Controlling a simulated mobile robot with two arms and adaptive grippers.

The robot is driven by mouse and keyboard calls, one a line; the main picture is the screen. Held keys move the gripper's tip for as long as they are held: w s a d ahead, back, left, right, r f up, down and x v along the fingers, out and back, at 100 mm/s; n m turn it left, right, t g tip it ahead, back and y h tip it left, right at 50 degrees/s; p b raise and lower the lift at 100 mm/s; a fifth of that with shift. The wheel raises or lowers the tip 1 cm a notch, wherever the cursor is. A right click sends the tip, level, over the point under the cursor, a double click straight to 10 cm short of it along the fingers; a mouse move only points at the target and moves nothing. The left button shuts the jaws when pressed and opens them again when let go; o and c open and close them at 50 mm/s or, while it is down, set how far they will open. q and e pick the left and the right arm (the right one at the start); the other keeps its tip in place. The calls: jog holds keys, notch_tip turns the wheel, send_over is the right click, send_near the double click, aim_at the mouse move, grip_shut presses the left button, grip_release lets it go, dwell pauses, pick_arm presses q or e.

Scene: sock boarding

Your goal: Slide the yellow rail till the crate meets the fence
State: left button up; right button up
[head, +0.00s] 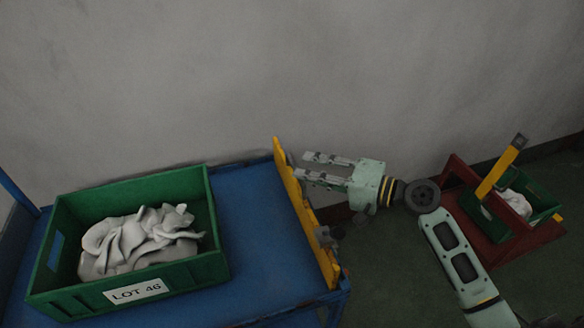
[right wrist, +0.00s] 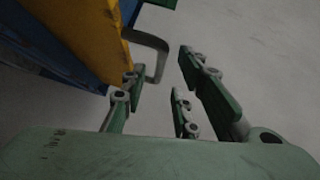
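The yellow rail (head: 301,212) stands along the right edge of the blue table. A bent grey handle (right wrist: 160,50) sticks out from the yellow rail (right wrist: 93,35) in the right wrist view. The green crate (head: 125,192), labelled LOT 46, sits on the table left of the rail, with bare blue top between them. I cannot pick out the fence for sure. My right gripper (head: 304,166) is open, its fingertips at the rail's outer side near its far end. In the right wrist view its fingers (right wrist: 157,68) are spread with the handle ahead; contact is unclear. My left gripper is out of view.
Pale crumpled cloth (head: 140,238) fills the crate. The blue table (head: 252,205) stands close to the grey wall. A dark fitting (head: 330,238) sits on the rail. At right are a red stand (head: 490,238) and another green crate (head: 540,203) with a yellow bar (head: 500,167).

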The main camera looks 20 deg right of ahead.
jog(key=shift+x, duration=2.2)
jog(key=shift+d, duration=0.1)
jog(key=shift+c, duration=0.5)
grip_shut()
jog(key=shift+f, duration=0.1)
